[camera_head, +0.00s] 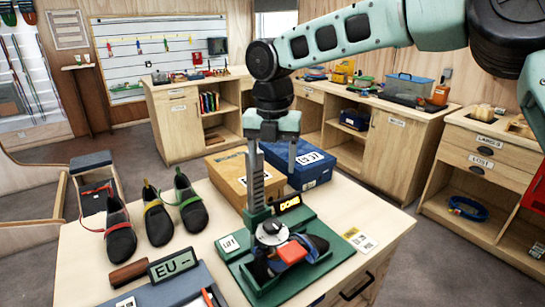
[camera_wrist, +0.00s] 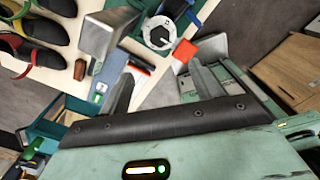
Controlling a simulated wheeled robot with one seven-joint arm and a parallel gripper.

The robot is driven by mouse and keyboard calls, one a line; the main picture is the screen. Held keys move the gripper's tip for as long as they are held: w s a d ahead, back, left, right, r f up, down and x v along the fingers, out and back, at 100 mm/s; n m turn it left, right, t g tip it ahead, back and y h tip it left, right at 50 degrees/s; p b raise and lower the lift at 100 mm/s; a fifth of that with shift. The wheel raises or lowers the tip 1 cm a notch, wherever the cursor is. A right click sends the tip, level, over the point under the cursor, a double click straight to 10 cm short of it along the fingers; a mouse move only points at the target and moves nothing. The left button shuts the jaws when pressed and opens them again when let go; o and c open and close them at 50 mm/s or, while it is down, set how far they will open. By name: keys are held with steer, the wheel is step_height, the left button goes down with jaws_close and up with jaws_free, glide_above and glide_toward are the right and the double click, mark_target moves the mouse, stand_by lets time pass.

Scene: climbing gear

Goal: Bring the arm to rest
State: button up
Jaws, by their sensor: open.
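My gripper (camera_head: 271,160) is open and empty, pointing down above the workbench (camera_head: 150,238). It hangs above and behind a green fitting device (camera_head: 243,262), which has an upright grey column, a white round dial (camera_head: 271,232) and a red block (camera_head: 292,252). A dark shoe (camera_head: 318,243) lies in the device, partly hidden by the dial and block. In the wrist view my gripper's two fingers (camera_wrist: 152,48) stand wide apart. The dial (camera_wrist: 158,33) and red block (camera_wrist: 184,50) show beyond them, with nothing between the fingers.
Three climbing shoes (camera_head: 159,226) stand at the bench's left. An "EU" display (camera_head: 172,264) is at the front. A cardboard box (camera_head: 229,181) and a blue box (camera_head: 312,172) stand behind the device, close to my gripper. A small "DONE" sign (camera_head: 288,204) is beside the column.

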steer(key=s+d+f+m, duration=0.1)
steer(key=s+d+m, duration=0.3)
steer(key=s+m, duration=0.4)
steer(key=s+d+f+m, duration=0.2)
steer(key=s+d+m, duration=0.3)
steer(key=s+m, duration=0.4)
steer(key=s+d+f+m, duration=0.2)
steer(key=s+d+m, duration=0.3)
steer(key=s+m, duration=0.4)
steer(key=s, duration=0.5)
steer(key=shift+s+y, duration=0.2)
steer(key=shift+y, duration=0.1)
